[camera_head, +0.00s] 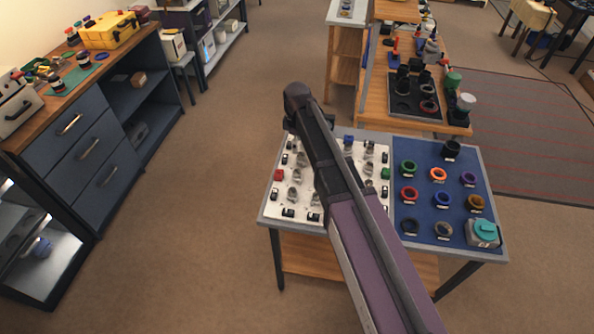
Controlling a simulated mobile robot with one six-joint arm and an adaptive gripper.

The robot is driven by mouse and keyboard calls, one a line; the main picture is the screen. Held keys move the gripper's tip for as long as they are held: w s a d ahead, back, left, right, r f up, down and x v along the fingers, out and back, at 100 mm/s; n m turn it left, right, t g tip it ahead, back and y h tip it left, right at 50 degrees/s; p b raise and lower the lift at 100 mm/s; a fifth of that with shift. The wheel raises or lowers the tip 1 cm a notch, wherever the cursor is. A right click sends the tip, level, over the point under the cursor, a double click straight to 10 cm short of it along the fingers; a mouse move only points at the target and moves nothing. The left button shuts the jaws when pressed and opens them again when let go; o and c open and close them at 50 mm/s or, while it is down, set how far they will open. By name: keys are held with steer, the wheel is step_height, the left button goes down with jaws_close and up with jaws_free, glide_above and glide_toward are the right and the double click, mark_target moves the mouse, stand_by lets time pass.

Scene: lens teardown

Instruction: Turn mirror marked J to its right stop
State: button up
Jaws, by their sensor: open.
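A white board (272,206) covers the left half of a small table. It carries several small grey mounts (293,194), which may be the mirrors, with dark blocks and small labels around them. The labels are too small to read, so I cannot tell which mirror is marked J. My arm crosses over the board and hides its middle. My gripper does not show. The arm's visible far end is a dark joint above the board's back edge.
A blue mat (422,172) right of the board holds several coloured rings and a teal-topped device (483,233). Behind it, a wooden bench (455,127) carries a dark tray (414,115). A drawer cabinet (75,150) stands left. Floor between is clear.

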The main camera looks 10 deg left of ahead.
mark_target(297, 171)
steer(key=shift+f, duration=0.1)
step_height(297, 171, down, 14)
steer(key=b, duration=1.3)
steer(key=shift+r+b, duration=0.2)
steer(key=shift+b, duration=0.2)
jaws_close()
